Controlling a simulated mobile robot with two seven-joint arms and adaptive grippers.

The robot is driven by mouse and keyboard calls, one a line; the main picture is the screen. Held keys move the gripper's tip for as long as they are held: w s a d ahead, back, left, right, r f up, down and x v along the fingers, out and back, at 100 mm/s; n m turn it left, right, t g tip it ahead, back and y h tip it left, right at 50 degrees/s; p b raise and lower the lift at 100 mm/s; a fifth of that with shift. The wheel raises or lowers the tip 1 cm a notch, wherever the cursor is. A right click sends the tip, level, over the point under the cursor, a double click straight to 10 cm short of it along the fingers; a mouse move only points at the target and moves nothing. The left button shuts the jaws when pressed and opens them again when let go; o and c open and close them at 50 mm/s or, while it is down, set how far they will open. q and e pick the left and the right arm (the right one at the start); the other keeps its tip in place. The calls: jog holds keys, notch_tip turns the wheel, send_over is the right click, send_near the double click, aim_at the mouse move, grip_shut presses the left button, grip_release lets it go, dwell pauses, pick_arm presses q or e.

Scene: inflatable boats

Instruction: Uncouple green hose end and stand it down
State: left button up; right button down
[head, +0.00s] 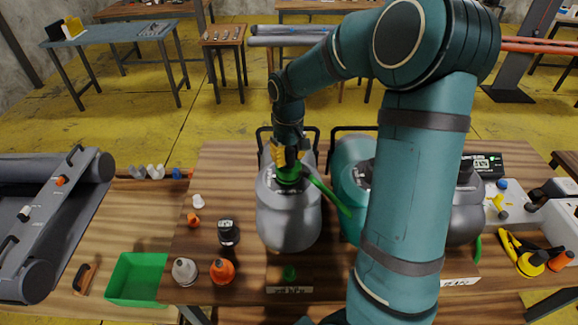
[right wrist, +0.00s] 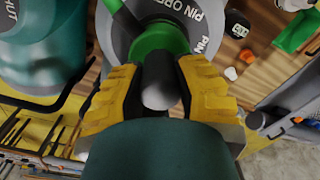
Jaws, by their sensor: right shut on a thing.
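The green hose end (head: 289,173) is on top of the front grey canister (head: 287,215), upright as far as I can tell. The green hose (head: 330,195) runs from it down to the right. My right gripper (head: 291,152) is shut on the hose end from above. In the right wrist view its yellow fingers (right wrist: 156,95) flank a grey cylinder above the green collar (right wrist: 160,40), which meets the canister top marked "PIN OPEN" (right wrist: 188,15). Whether the collar is locked is not clear. My left gripper is not in view.
A teal canister (head: 351,160) stands close on the right, partly behind my arm. Loose caps and a dark gauge (head: 228,232) lie left of the grey canister. A green tray (head: 136,278) and a grey boat (head: 50,225) are farther left. Bare wood lies front left.

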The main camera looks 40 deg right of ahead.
jog(key=shift+r+p, duration=0.4)
jog(key=shift+r, duration=0.2)
dwell(0.5)
jog(key=shift+r+p, duration=1.7)
jog(key=shift+r, duration=0.5)
jog(key=shift+f, duration=0.1)
